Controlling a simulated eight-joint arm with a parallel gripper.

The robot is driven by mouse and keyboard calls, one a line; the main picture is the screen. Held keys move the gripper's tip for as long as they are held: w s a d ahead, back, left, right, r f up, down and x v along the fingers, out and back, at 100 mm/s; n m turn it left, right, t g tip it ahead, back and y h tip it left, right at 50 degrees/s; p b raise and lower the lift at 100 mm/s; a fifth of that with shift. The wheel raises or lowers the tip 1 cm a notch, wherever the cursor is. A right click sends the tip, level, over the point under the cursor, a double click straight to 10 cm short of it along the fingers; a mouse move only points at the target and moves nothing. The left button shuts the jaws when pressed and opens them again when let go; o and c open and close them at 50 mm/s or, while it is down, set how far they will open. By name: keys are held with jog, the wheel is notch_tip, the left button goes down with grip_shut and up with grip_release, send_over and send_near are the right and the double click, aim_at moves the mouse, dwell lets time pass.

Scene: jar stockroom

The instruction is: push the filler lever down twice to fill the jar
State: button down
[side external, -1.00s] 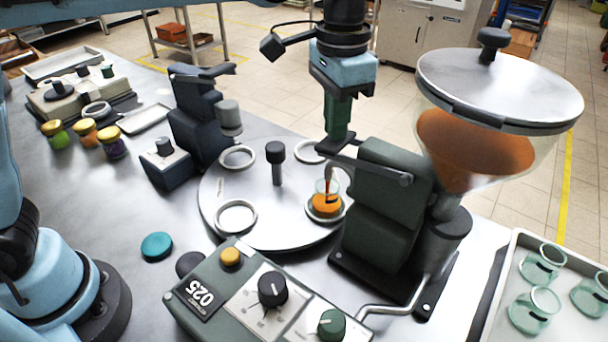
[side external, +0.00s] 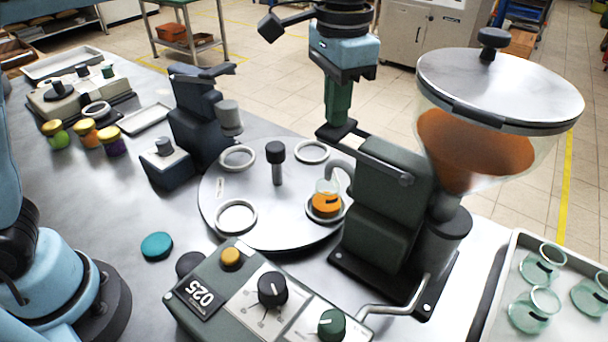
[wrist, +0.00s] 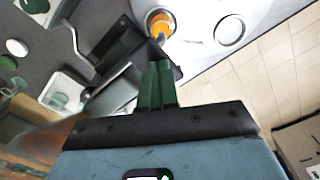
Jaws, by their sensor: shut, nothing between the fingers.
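The filler (side external: 380,205) is a dark green-grey body beside a clear hopper (side external: 470,150) of orange filling. Its black lever (side external: 365,150) slants up to a flat pad at its free end. My gripper (side external: 338,126), with green fingers, is shut and empty, its tips at the pad. I cannot tell whether they touch it. In the wrist view the fingers (wrist: 160,70) point toward the filler. The jar (side external: 326,203) stands under the curved spout (side external: 340,168) on the turntable (side external: 265,215) with orange filling in its lower part. No stream shows.
A control box (side external: 250,290) with knobs stands in front. A tray (side external: 490,310) of empty glass jars is at right. A teal lid (side external: 157,246) lies left of the turntable. A second dark machine (side external: 195,125) stands behind, with several filled jars farther left.

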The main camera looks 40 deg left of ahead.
jog(key=shift+r, duration=1.9)
jog(key=shift+r, duration=2.5)
jog(key=s+a+f+n+t, duration=0.3)
jog(key=s+a+f, duration=0.2)
jog(key=a+f, duration=0.3)
jog(key=s+a+f+n+t, duration=0.3)
jog(key=s+a+f, duration=0.3)
jog(key=a+f, duration=0.3)
jog(key=shift+a+t, duration=0.6)
jog(key=shift+a, duration=0.6)
